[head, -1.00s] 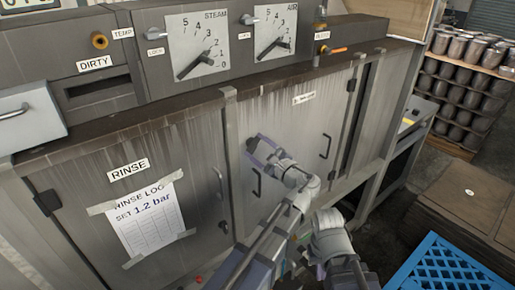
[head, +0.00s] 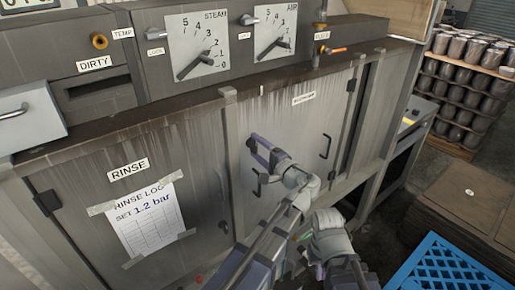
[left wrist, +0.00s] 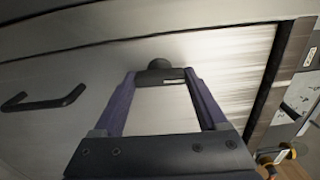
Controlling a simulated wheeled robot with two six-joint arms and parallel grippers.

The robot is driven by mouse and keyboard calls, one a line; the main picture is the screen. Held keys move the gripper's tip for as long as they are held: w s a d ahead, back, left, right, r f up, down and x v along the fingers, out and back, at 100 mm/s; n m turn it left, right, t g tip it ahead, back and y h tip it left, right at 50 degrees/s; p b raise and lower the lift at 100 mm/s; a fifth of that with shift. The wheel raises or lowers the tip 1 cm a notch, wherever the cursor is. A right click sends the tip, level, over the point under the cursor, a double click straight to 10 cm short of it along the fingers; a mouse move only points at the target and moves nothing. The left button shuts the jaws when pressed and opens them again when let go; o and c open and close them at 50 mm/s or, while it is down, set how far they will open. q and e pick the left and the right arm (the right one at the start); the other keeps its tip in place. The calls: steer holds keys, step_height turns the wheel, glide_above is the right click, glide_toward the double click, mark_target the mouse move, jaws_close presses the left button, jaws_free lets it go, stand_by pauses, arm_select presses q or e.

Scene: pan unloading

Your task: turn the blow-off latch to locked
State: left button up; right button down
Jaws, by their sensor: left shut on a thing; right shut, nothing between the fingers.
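My left gripper (head: 262,144) is at the grey door right of the RINSE door, in the head view. My right gripper (head: 319,271) is low in the head view, away from the door. It is shut and empty, and partly hidden by my arm.
The grey door (head: 290,125) carries a small white label (head: 304,98) and a black bar handle (head: 325,146). Steam and air dials (head: 197,45) sit above, with an orange-handled valve (head: 335,50). A blue crate (head: 450,268) and shelved jars (head: 465,95) stand at the right.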

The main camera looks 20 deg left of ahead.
arm_select(q)
steer(key=shift+n, duration=0.3)
stand_by(0.4)
steer(key=o, duration=1.1)
